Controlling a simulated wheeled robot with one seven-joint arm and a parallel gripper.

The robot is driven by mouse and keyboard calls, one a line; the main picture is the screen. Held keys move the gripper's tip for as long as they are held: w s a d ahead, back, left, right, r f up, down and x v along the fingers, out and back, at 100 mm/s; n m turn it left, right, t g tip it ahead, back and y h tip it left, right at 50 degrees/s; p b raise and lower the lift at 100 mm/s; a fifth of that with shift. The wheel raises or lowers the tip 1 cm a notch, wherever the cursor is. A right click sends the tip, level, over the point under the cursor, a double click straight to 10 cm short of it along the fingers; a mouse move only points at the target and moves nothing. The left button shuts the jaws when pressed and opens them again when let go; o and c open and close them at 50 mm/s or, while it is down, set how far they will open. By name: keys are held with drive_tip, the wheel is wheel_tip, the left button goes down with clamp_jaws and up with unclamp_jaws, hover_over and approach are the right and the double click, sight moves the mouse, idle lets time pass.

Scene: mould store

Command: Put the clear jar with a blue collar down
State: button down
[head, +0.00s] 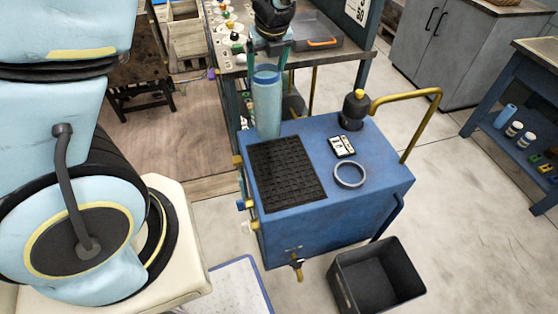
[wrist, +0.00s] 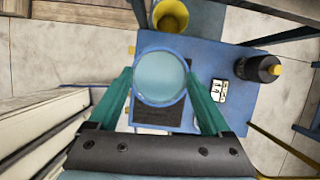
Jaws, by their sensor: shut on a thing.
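The clear jar with a blue collar (head: 267,106) is a tall, pale blue-tinted cylinder, upright at the back left of the blue cart (head: 385,187). My gripper (head: 267,67) comes down from above, its green fingers shut on the jar's upper part on both sides. In the wrist view the jar (wrist: 160,80) is seen from above as a round shape between the fingers (wrist: 159,76). It partly hides a black ribbed mat (head: 285,173) on the cart top. I cannot tell whether the jar's base touches the cart.
On the cart are a black bottle with a yellow cap (head: 354,112), a small white card (head: 341,145) and a grey ring (head: 349,175). A yellow rail (head: 420,93) rises at its right. A black bin (head: 378,275) stands on the floor. A workbench (head: 350,62) is behind.

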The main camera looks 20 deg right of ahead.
sight(270, 98)
drive_tip(key=shift+d+r, duration=0.15)
drive_tip(key=shift+d, duration=0.1)
drive_tip(key=shift+f+m, duration=0.3)
drive_tip(key=shift+f, duration=0.05)
drive_tip(key=shift+w+f+p, duration=0.1)
drive_tip(key=shift+f+p, duration=0.6)
drive_tip(key=shift+f, duration=3.85)
drive_tip(key=shift+f, duration=0.2)
unclamp_jaws()
drive_tip(key=shift+r, duration=0.1)
drive_tip(key=b+v, duration=0.2)
drive_tip(key=v, duration=1)
drive_tip(key=shift+r, duration=0.1)
